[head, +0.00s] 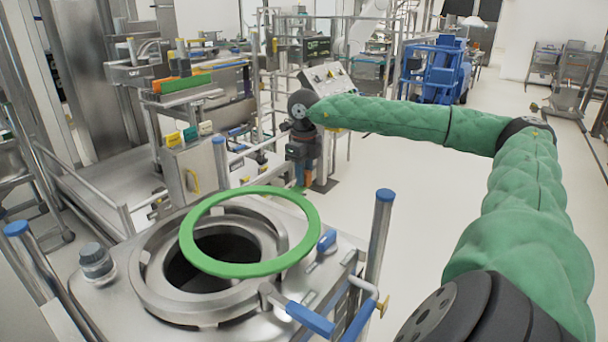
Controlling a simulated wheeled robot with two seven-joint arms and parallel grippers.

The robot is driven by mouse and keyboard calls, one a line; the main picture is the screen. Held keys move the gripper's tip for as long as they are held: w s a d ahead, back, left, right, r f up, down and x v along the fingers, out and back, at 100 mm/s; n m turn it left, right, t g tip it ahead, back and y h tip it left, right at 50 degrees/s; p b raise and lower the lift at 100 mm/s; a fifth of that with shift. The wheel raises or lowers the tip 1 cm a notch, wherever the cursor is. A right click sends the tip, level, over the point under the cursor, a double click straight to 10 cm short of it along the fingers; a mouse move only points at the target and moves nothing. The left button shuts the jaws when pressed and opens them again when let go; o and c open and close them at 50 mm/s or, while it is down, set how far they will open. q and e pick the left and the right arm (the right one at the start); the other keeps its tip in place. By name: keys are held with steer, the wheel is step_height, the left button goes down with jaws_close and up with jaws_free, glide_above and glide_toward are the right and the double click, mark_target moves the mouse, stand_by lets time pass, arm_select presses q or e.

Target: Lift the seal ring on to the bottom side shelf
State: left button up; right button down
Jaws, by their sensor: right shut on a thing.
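The seal ring (312,240) is a flat, bright green ring. It shows above the round steel opening of the bin (150,293) and is tilted slightly. My right gripper (301,188) hangs pointing down at the far right edge of the ring and is shut on it. The fingertips are small and partly hidden in this view. My left gripper is out of view. I cannot tell which surface is the bottom side shelf.
The bin's steel top has blue-capped posts (383,197), a blue-handled clamp (310,318) and a grey knob (96,262). Steel machinery with rails (190,100) stands behind on the left. A blue machine (437,72) stands at the back. The pale floor (420,200) is clear at centre right.

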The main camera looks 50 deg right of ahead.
steer(key=shift+r+p, duration=0.8)
steer(key=shift+r, duration=1.15)
